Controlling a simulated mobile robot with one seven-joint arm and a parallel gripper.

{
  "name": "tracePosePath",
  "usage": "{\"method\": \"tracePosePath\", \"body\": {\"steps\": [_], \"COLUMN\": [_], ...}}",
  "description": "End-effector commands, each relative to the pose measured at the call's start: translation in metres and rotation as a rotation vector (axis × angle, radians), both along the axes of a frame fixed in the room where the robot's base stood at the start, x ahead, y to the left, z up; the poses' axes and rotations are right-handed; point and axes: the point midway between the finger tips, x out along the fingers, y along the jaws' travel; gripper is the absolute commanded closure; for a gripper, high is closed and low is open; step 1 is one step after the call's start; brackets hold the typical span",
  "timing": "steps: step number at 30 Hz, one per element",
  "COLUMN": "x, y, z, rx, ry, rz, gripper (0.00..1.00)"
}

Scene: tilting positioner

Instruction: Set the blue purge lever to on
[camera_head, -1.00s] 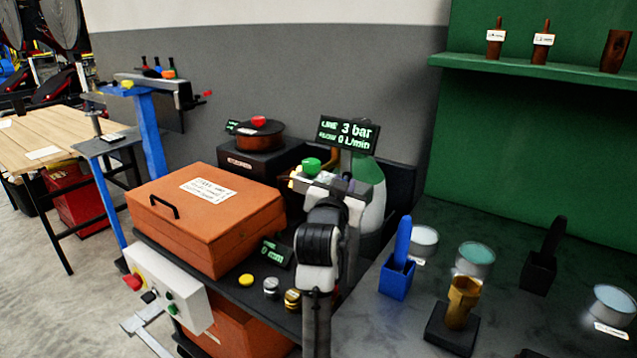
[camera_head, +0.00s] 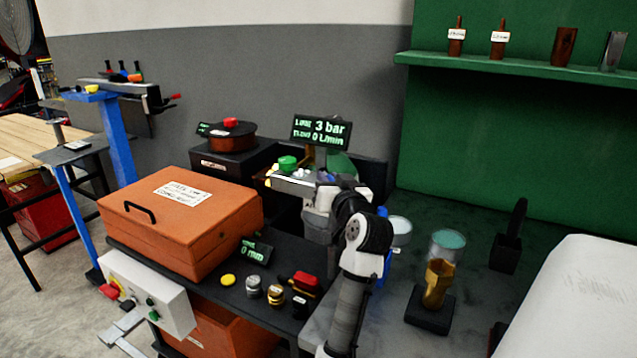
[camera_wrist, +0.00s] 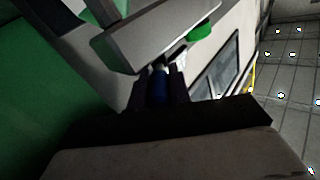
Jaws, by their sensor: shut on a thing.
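In the wrist view, my gripper (camera_wrist: 161,76) has its two dark fingers closed around a small blue piece (camera_wrist: 159,91), which looks like the blue purge lever. Most of the lever is hidden between the fingers. A grey bar and a green knob (camera_wrist: 202,32) lie just beyond the fingertips. In the head view, the green knob (camera_head: 288,162) sits on the line fitting behind the table. My arm covers the lever and fingers there, so its setting cannot be read. The line display (camera_head: 321,131) shows 3 bar and flow 0 L/min.
An orange case (camera_head: 180,222) stands left of my arm. Yellow, silver and gold round pieces and a red-topped piece (camera_head: 305,281) lie before it. A gold hex piece (camera_head: 438,284) and clear jars stand on the right worktop. A green shelf (camera_head: 520,67) is behind.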

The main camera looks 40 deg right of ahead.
Motion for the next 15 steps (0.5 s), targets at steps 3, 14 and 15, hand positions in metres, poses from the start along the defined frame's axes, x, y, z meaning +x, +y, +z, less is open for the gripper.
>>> {"method": "tracePosePath", "body": {"steps": [3,14,15], "x": [-0.0013,-0.0011,-0.0011], "y": [-0.002,-0.0021,-0.002], "z": [0.001,0.0012,0.0012], "rx": [-0.001,-0.002,-0.001], "ry": [0.0,0.0,0.0], "rz": [0.006,0.008,0.008], "gripper": [1.0,1.0,0.76]}}
